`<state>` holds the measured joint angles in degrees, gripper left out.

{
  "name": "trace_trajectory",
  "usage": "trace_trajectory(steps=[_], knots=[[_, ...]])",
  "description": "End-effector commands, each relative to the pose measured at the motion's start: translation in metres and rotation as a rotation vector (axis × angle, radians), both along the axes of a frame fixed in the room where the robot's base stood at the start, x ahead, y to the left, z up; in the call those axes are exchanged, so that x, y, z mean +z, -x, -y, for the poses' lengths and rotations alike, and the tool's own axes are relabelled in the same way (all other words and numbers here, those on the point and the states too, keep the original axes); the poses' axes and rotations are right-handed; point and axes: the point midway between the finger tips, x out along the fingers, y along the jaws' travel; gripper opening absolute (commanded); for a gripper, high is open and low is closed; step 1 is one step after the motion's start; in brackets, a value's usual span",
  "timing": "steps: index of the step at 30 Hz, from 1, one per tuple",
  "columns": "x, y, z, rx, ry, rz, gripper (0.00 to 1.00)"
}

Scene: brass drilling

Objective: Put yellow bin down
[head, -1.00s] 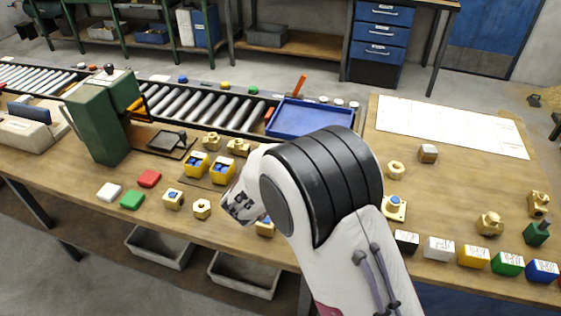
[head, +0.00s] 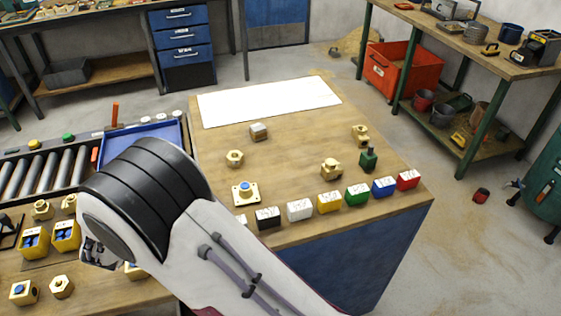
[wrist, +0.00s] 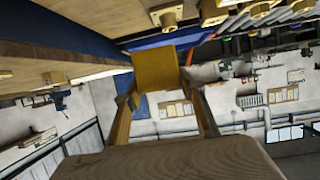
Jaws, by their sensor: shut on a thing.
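In the wrist view my gripper (wrist: 158,92) is shut on a yellow bin (wrist: 156,68), which shows as a plain yellow face between the fingertips. The bin's opening and contents cannot be made out there. In the head view my arm's pale wrist end (head: 98,252) is over the bench's left part; the fingers and the held bin are hidden behind it. Two other yellow bins with blue pieces inside, one (head: 35,243) and another (head: 66,236), stand side by side just left of my wrist.
A blue tray (head: 150,133) lies behind my arm, beside a roller conveyor (head: 40,175). A white sheet (head: 268,101) lies on the bench. Brass fittings (head: 331,169) and a row of labelled coloured blocks (head: 329,201) stand to the right. Bare wood lies between them.

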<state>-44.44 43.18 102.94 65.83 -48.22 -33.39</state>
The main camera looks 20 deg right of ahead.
Motion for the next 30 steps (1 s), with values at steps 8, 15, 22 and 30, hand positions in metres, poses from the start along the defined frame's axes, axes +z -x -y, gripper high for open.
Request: trace_trajectory(steps=[8, 15, 22, 30], knots=[[0.017, -0.038, 0.074, -0.116, -0.002, 0.003, 0.17], [0.032, -0.065, 0.144, -0.203, -0.001, 0.002, 0.17], [0.046, -0.083, 0.210, -0.271, -0.001, 0.001, 0.17], [0.061, -0.095, 0.288, -0.341, 0.000, 0.002, 0.17]])
